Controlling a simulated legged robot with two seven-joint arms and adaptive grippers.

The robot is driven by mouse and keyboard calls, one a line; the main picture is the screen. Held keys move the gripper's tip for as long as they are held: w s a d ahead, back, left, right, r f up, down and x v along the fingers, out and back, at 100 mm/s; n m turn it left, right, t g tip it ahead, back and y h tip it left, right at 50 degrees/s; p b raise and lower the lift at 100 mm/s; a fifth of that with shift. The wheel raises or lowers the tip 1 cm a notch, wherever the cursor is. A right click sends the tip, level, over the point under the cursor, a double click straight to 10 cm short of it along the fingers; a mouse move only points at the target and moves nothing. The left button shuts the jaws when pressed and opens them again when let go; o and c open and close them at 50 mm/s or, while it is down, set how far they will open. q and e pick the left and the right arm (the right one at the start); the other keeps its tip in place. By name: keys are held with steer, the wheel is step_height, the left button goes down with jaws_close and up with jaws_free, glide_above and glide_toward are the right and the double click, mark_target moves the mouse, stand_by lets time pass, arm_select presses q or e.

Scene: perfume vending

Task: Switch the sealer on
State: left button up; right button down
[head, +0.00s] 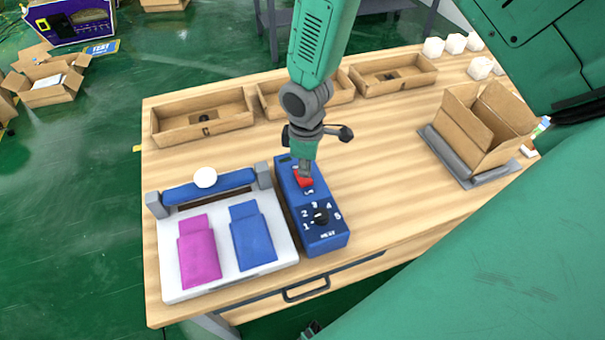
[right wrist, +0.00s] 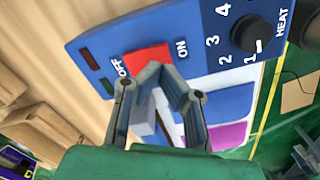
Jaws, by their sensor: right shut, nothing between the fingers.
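The sealer has a blue control box (head: 318,225) with a red switch (head: 303,181) and a black heat dial (head: 320,216) numbered 1 to 5. My right gripper (head: 304,172) is shut and empty, pointing down at the switch. In the right wrist view its fingertips (right wrist: 164,76) meet at the edge of the red switch (right wrist: 150,57), between the OFF and ON labels, and seem to touch it. The fingers hide part of the switch, and I cannot tell which way it is set. A small dark part at the head view's bottom edge may be my left gripper (head: 311,329).
Left of the box are the sealer's white plate (head: 180,285), a magenta pouch (head: 199,255), a blue pouch (head: 252,240) and a blue bar (head: 215,186) with a white knob. Shallow trays (head: 205,128) line the back. An open carton (head: 470,150) stands right. The wooden middle is clear.

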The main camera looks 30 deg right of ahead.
mark_target(305, 180)
steer(key=shift+f+b, duration=0.75)
steer(key=shift+f, duration=0.55)
stand_by(0.4)
steer(key=shift+r, duration=0.15)
step_height(305, 180, up, 7)
steer(key=p, duration=0.6)
stand_by(0.4)
